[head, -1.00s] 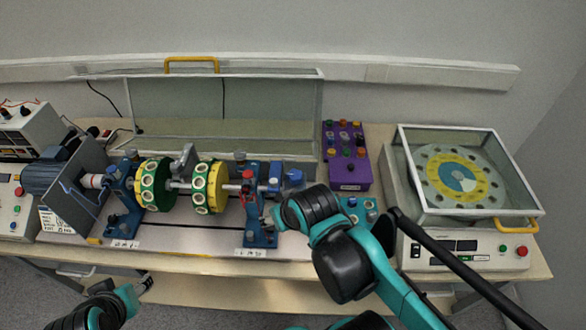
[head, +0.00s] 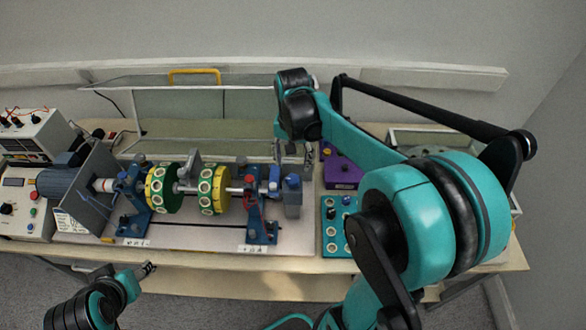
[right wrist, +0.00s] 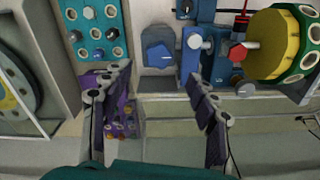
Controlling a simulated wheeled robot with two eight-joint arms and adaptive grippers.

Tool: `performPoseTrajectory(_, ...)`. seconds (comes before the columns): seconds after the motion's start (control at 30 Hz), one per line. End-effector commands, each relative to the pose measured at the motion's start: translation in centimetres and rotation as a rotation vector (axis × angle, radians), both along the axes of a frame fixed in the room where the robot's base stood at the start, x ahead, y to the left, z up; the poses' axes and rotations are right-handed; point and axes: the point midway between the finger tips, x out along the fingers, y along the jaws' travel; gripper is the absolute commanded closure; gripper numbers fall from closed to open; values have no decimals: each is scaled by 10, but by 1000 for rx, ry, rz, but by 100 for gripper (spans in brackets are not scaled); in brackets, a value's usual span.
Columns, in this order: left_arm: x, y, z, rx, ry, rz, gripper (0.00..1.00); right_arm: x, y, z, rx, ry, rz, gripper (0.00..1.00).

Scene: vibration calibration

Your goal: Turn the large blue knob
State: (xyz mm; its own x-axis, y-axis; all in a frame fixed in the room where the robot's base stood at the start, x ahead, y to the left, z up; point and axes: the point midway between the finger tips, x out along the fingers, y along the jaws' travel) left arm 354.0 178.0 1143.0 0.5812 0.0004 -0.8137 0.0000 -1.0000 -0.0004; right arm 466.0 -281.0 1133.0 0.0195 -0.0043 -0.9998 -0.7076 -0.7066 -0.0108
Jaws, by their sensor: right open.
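The large blue knob (head: 292,181) sits on a grey block at the right end of the shaft rig in the head view. In the right wrist view the blue knob (right wrist: 160,56) is faceted, on a grey plate, beyond the gap between the fingers. My right gripper (head: 294,154) is behind and above the knob in the head view. Its two fingers (right wrist: 155,82) are spread wide with nothing between them, apart from the knob. My left gripper (head: 148,269) is low at the left, in front of the table; its jaw state is too small to tell.
The rig's yellow-green discs (head: 212,190) and blue stand (head: 262,215) are left of the knob. A teal panel (head: 331,240) and purple control box (head: 342,172) are to its right. A clear cover (head: 205,112) stands behind. My right arm hides much of the right side.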

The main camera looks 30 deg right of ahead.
Motion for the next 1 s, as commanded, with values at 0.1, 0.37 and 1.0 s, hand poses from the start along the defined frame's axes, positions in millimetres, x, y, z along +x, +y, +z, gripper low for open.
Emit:
performPoseTrajectory(0.1, 0, 0, 3, 0, 0, 0, 50, 4, -4, -2, 5, 20, -27, 41)
performPoseTrajectory(0.37, 0, 0, -8, 0, 0, 0, 50, 4, -5, -40, 5, 21, -29, 41)
performPoseTrajectory(1.0, 0, 0, -16, 0, 0, 0, 50, 4, -4, -79, 5, 20, -27, 46)
